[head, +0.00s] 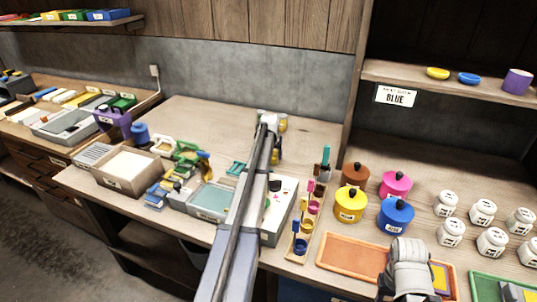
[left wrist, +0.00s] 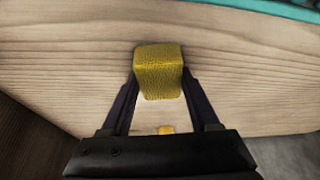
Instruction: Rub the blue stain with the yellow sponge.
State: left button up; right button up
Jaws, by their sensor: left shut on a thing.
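The yellow sponge (left wrist: 159,72) is a block between the two dark fingers of my left gripper (left wrist: 158,85) in the left wrist view. The gripper is shut on it, with wood-grained surface behind. In the head view my left arm reaches across the bench, and its gripper (head: 275,152) is small and partly covered near the back of the bench. A bit of yellow shows there. I cannot tell whether the sponge touches the surface. I make out no blue stain in either view. My right gripper's fingers do not show.
A sign reading BLUE (head: 396,96) hangs on the right shelf. Coloured lidded pots, including a blue one (head: 396,215), and white jars (head: 483,211) stand at the right. An orange tray (head: 340,252) lies in front. The back left of the bench (head: 200,120) is clear.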

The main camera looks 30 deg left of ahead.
aim_at(284, 161)
pick_arm(q)
jog(key=shift+w+d, duration=0.25)
jog(key=shift+d, duration=0.9)
jog(key=shift+w+d, duration=0.25)
jog(key=shift+d, duration=0.9)
jog(key=shift+w+d+r, duration=0.1)
jog(key=shift+w+d, duration=0.1)
jog(key=shift+d, duration=0.7)
jog(key=shift+w+d, duration=0.2)
jog(key=shift+d, duration=0.65)
jog(key=shift+r+p, duration=0.15)
jog(key=shift+p, duration=0.2)
notch_tip(284, 161, up, 6)
jog(key=p, duration=0.5)
jog(key=shift+p, duration=0.4)
jog(key=shift+r+p, duration=1.4)
jog(key=shift+p, duration=0.1)
